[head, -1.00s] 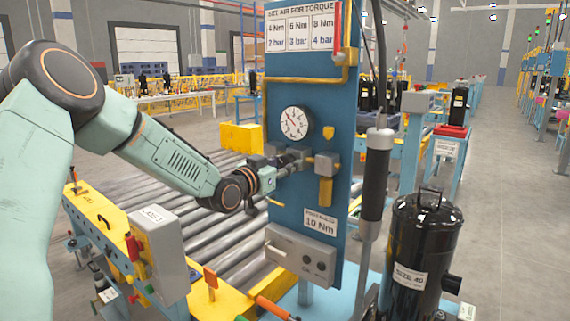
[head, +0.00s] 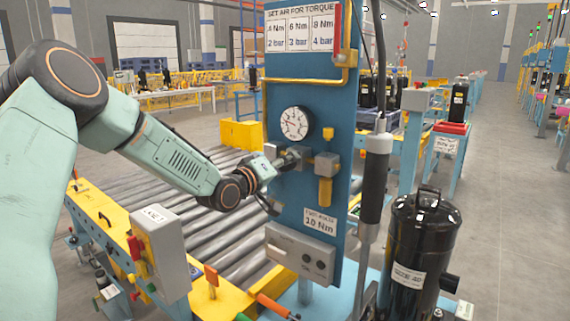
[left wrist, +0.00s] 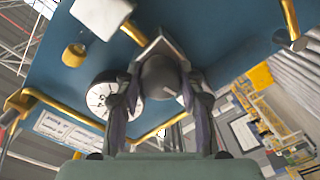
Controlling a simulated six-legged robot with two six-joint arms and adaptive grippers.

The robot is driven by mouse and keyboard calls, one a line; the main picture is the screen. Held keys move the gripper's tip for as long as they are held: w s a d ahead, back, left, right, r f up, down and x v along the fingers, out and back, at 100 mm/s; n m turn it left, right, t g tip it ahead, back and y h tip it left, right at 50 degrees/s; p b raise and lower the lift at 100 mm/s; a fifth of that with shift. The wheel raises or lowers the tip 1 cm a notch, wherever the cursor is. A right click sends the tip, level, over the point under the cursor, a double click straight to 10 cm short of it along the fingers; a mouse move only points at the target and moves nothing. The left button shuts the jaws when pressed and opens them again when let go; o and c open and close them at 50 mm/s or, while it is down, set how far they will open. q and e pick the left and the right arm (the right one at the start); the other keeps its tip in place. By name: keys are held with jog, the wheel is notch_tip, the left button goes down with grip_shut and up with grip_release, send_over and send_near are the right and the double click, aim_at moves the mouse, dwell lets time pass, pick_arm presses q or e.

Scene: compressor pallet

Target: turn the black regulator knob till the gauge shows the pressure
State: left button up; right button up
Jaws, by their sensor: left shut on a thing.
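The black regulator knob (left wrist: 160,78) sits between the two fingers of my left gripper (left wrist: 162,100) in the left wrist view, and the fingers are shut on it. In the head view my left gripper (head: 284,163) reaches the blue panel from the left and largely hides the knob. The round white gauge (head: 295,123) is just above the gripper. Its needle points to the left, slightly up; the exact reading is too small to tell. The gauge also shows in the left wrist view (left wrist: 101,97), partly behind a finger. My right gripper is not in view.
The blue panel (head: 283,206) carries a torque chart (head: 301,30), a brass-coloured filter (head: 325,190) and a 10 Nm label (head: 320,222). A hanging tool (head: 375,175) and a black compressor (head: 416,245) stand to the right. A roller conveyor (head: 215,235) runs behind my arm.

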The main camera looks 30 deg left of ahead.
pick_arm(q)
jog(key=n, duration=0.6)
jog(key=shift+f, duration=0.1)
jog(key=shift+n, duration=0.4)
dwell(0.3)
jog(key=o, duration=1.2)
jog(key=shift+c, duration=0.2)
jog(key=s, duration=0.7)
jog(key=shift+s+a+r, duration=0.2)
jog(key=shift+s+a, duration=0.05)
jog(key=shift+a, duration=0.05)
